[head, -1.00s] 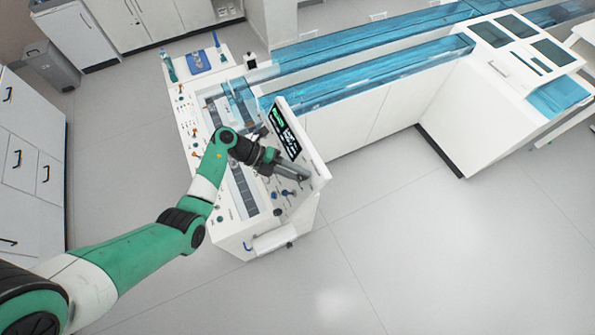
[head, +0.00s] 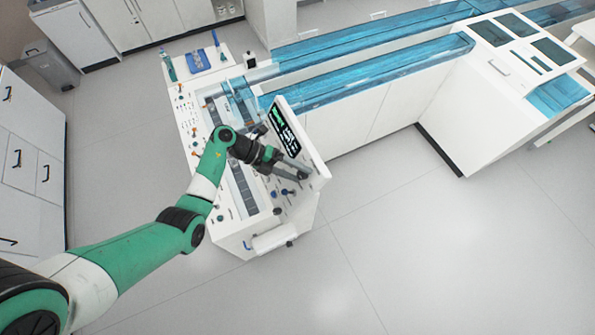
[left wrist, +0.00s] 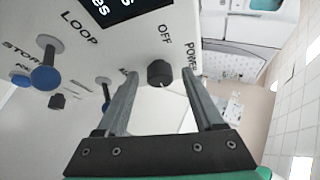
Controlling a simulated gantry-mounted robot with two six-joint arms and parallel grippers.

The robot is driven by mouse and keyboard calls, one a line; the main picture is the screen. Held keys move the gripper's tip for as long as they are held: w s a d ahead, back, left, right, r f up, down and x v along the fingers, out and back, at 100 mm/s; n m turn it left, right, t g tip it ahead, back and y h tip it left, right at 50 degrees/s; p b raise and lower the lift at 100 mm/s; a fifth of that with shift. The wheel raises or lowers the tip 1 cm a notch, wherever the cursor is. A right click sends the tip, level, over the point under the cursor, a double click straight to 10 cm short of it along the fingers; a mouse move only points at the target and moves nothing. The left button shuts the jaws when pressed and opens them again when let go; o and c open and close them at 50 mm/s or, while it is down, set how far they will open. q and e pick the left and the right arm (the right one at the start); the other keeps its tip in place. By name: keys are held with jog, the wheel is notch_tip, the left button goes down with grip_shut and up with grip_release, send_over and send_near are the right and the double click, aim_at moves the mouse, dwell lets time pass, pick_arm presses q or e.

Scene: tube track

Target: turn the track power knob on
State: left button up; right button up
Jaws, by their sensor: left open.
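The power knob (left wrist: 160,73) is a small black round knob on the white panel in the left wrist view, below the printed word OFF and left of the word POWER. My left gripper (left wrist: 160,82) is open, with one finger on each side of the knob in the picture. I cannot tell whether the fingers touch it. In the head view my left gripper (head: 298,172) is at the front right of the white control panel (head: 310,160), and it hides the knob there. My right gripper is not in view.
A dark display with green text (head: 283,133) is on the panel. Blue knobs, one marked LOOP (left wrist: 46,76), sit left of the fingers in the wrist view. Blue transparent track covers (head: 370,70) run behind. The floor at right is clear.

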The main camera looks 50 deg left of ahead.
pick_arm(q)
jog(key=v, duration=1.1)
jog(key=shift+r, duration=0.15)
jog(key=shift+s+a, duration=0.1)
